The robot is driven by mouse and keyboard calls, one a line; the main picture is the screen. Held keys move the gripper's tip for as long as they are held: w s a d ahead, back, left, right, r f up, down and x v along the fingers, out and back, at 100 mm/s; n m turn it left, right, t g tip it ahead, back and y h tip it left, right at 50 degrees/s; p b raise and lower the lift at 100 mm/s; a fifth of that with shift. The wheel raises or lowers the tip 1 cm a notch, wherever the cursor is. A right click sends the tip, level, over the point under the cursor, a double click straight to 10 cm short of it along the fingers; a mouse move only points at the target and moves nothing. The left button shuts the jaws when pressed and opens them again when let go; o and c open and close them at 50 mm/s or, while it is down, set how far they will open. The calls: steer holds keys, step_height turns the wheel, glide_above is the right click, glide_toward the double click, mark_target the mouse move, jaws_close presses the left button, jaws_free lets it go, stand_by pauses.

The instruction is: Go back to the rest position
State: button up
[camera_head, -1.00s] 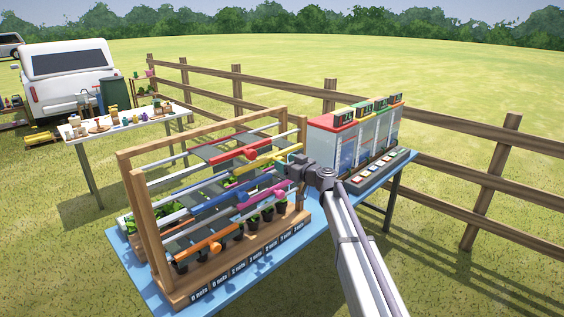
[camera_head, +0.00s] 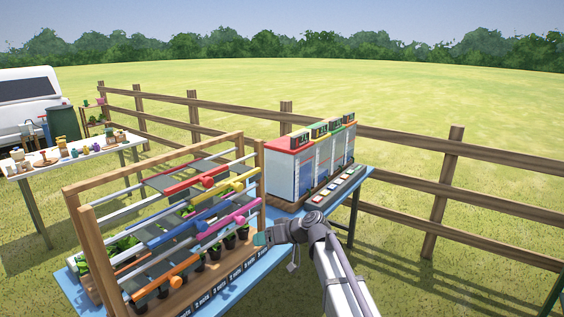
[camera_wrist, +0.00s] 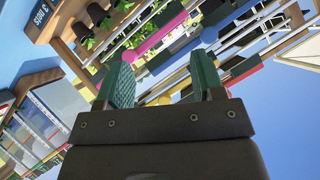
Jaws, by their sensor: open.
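My gripper (camera_head: 258,239) is in front of the right end of the wooden rack in the head view, apart from it as far as I can tell. In the wrist view my gripper (camera_wrist: 161,82) shows two green fingers spread apart with nothing between them. The wooden rack (camera_head: 88,228) carries coloured bars with sliding handles, such as a red bar (camera_head: 190,186), a blue bar (camera_head: 185,230) and an orange bar (camera_head: 158,293). Potted plants (camera_head: 228,240) stand in a row along its base, above labels that read in nets.
A bank of bins with coloured tops (camera_head: 290,170) stands on the blue table (camera_head: 262,284), behind a button panel (camera_head: 338,187). A wooden fence (camera_head: 440,185) runs behind. A white table (camera_head: 20,172) with small items is at the left. Grass to the right is open.

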steer(key=s+d+f+m+g+h, duration=0.2)
steer(key=s+d+f+m+h, duration=0.1)
steer(key=s+d, duration=0.8)
steer(key=s+d+f+m+g+h, duration=0.2)
steer(key=s+d+f+m+h, duration=0.2)
steer(key=s+d+h, duration=0.4)
steer(key=s+d+f, duration=0.1)
steer(key=s+d, duration=0.3)
steer(key=s, duration=0.5)
steer(key=shift+f, duration=0.3)
